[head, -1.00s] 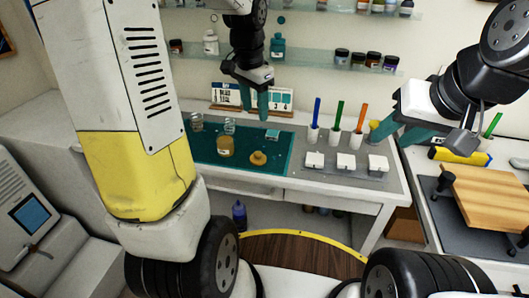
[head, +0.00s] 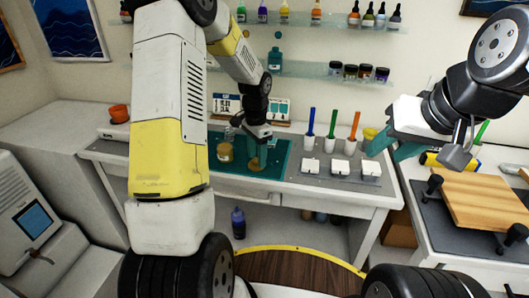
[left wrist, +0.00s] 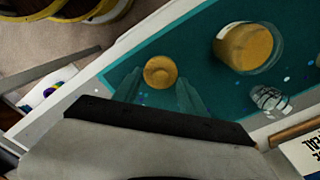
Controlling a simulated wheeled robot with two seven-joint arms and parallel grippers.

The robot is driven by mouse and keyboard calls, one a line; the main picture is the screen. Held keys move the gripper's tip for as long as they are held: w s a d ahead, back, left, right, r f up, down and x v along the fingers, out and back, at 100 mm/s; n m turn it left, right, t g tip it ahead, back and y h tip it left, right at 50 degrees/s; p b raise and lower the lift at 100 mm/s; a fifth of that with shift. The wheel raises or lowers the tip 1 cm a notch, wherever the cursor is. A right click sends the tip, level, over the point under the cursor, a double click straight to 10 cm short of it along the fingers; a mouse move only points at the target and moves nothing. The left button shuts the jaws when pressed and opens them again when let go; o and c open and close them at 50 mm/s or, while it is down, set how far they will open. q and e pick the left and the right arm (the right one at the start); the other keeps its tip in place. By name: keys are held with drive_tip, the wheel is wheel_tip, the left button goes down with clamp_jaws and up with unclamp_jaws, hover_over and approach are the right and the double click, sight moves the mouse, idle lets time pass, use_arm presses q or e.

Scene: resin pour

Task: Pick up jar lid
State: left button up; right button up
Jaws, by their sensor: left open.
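The jar lid (left wrist: 160,71) is a round amber disc lying flat on the teal mat (left wrist: 130,60). In the head view the lid (head: 254,165) is partly covered by my left gripper (head: 258,156). In the left wrist view my left gripper (left wrist: 157,88) is open, with its translucent teal fingers pointing at the lid, one toward either side; nothing is held. I cannot tell the exact height above the mat. The amber-filled jar (left wrist: 245,47) stands near the lid, also in the head view (head: 225,151). My right gripper (head: 391,146) is open and empty at the right.
A clear cup (left wrist: 269,98) is near the jar. White blocks (head: 341,167) and colored tools in holders (head: 331,130) stand right of the mat. A wooden board (head: 487,200) lies on the right-hand bench.

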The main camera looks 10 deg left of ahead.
use_arm(q)
drive_tip(key=shift+f, duration=0.3)
clamp_jaws()
drive_tip(key=shift+r, duration=0.1)
